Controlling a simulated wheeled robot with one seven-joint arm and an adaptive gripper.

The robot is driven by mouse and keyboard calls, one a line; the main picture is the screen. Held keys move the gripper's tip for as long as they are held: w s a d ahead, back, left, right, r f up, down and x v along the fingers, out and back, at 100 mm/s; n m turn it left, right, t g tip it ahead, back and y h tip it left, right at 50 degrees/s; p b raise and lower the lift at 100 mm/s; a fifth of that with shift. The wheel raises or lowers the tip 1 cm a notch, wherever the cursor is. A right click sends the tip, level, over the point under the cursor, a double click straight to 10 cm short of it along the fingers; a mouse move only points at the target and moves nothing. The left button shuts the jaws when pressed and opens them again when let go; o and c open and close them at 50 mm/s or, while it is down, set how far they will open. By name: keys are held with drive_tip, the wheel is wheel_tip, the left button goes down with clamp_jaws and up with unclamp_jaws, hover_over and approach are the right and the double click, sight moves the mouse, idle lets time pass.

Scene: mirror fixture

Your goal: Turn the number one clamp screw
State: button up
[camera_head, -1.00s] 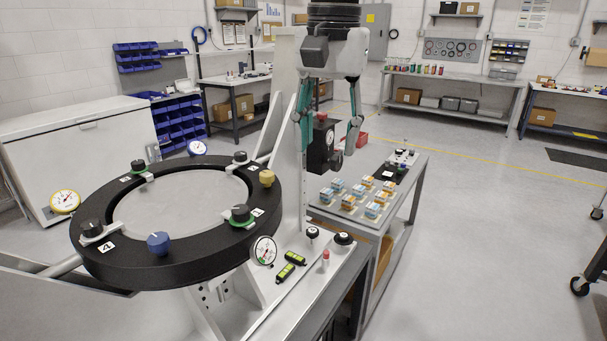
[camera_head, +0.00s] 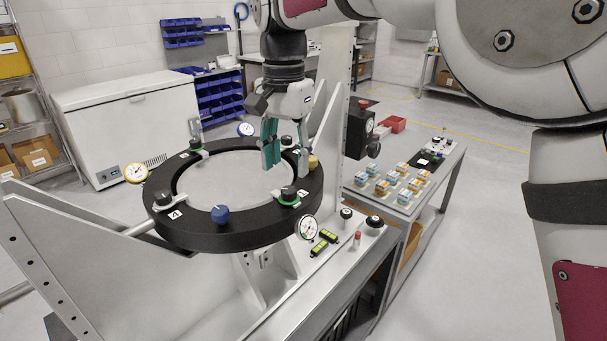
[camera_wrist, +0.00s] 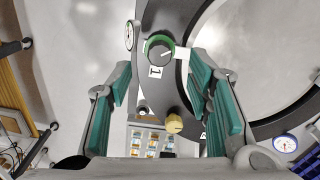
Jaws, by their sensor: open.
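The number one clamp screw is a black knob on a green ring at the front right of the black ring fixture (camera_head: 240,237), in the head view (camera_head: 289,191). The wrist view shows its knob (camera_wrist: 160,48) with a white "1" label (camera_wrist: 156,71) beside it. My gripper (camera_head: 286,167) is open and empty, fingers pointing down, above the right rear part of the fixture. In the wrist view, the knob shows between and beyond the fingertips (camera_wrist: 158,72); no contact is visible. My gripper partly hides the rear right clamp in the head view.
A brass knob (camera_head: 313,161) and a blue knob (camera_head: 221,214) stand on the ring. Dial gauges sit around it, one (camera_head: 306,227) close to the number one clamp. An upright plate (camera_head: 333,125) stands behind right. A cart with small boxes (camera_head: 400,210) is at right.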

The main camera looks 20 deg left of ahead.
sight(288, 190)
wheel_tip(288, 190, down, 6)
drive_tip(key=shift+r+p, duration=0.15)
drive_tip(key=shift+p, duration=0.35)
drive_tip(key=shift+c, duration=0.2)
clamp_jaws()
